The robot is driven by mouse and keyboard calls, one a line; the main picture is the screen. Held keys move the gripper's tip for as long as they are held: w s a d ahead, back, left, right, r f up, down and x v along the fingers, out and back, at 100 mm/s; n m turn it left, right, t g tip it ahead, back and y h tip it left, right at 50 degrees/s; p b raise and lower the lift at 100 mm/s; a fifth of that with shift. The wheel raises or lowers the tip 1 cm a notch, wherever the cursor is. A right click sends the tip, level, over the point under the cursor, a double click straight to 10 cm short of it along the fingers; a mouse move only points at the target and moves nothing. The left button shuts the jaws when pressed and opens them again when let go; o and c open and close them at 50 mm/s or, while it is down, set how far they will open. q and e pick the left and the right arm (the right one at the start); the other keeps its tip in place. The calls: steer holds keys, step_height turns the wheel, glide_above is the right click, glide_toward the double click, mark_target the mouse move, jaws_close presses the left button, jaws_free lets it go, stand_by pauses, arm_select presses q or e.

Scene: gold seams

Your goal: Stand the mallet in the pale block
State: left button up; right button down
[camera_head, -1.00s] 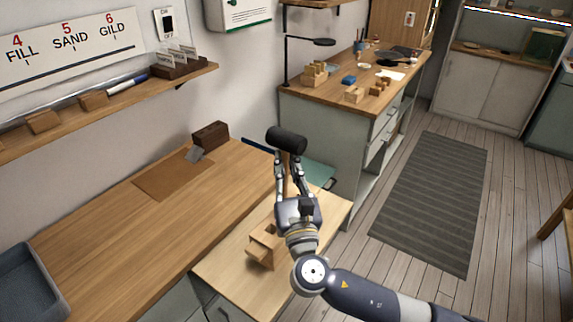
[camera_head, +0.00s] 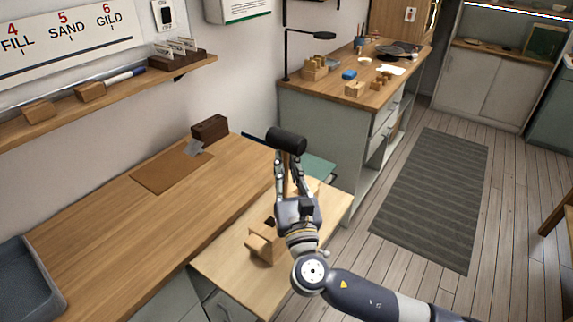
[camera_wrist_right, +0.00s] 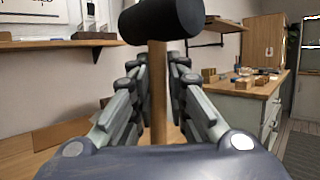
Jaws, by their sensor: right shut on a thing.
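The mallet has a black cylindrical head (camera_head: 286,141) and a wooden handle. It is upright, head on top, and also shows in the right wrist view (camera_wrist_right: 160,20). My right gripper (camera_head: 288,165) is shut on its handle (camera_wrist_right: 158,85), below the head. The handle's lower end is hidden behind the gripper. The pale block (camera_head: 262,246) sits on the light wooden top, just left of and below my right gripper in the head view, partly covered by my wrist. A dark opening shows on its top. My left gripper is not in view.
The light wooden top (camera_head: 225,270) joins a longer bench (camera_head: 130,215) with a brown mat (camera_head: 172,172), a dark brown block (camera_head: 209,129) and a grey tray (camera_head: 28,285). A second counter (camera_head: 330,90) behind holds small wooden blocks. The bench middle is clear.

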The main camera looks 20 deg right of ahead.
steer(key=shift+f+b, duration=0.75)
steer(key=shift+f, duration=0.25)
steer(key=c, duration=1.5)
jaws_free()
steer(key=shift+s+f, duration=0.1)
steer(key=b+v, duration=0.1)
steer(key=v, duration=0.8)
